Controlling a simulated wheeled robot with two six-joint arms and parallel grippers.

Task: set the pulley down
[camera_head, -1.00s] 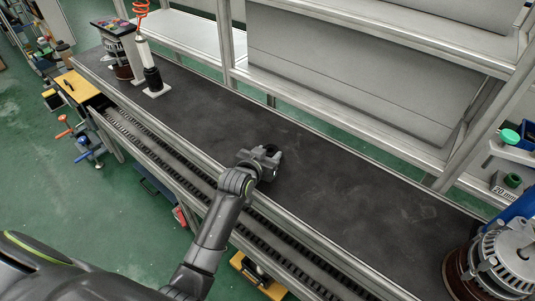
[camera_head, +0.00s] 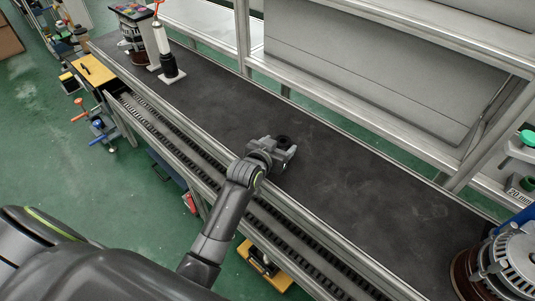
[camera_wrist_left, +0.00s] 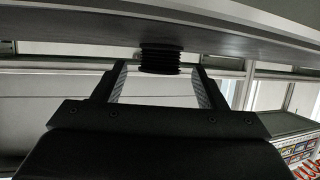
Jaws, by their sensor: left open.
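The pulley is a small black ribbed cylinder (camera_wrist_left: 160,60). In the left wrist view, which looks upside down, it stands upright against the dark bench surface (camera_wrist_left: 90,25). In the head view only its dark round top (camera_head: 283,142) shows, on the black bench top (camera_head: 350,175). My left gripper (camera_head: 286,149) is low over the bench at the pulley. In the left wrist view its two fingers (camera_wrist_left: 158,88) are open, one on each side of the pulley, with a visible gap on both sides. My right gripper is not in view.
An alternator (camera_head: 505,265) stands at the bench's right end. A white-based stand with a black and white tool (camera_head: 164,50) and another machine unit (camera_head: 133,32) are at the far left. Metal shelving (camera_head: 390,75) runs behind. The bench between is clear.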

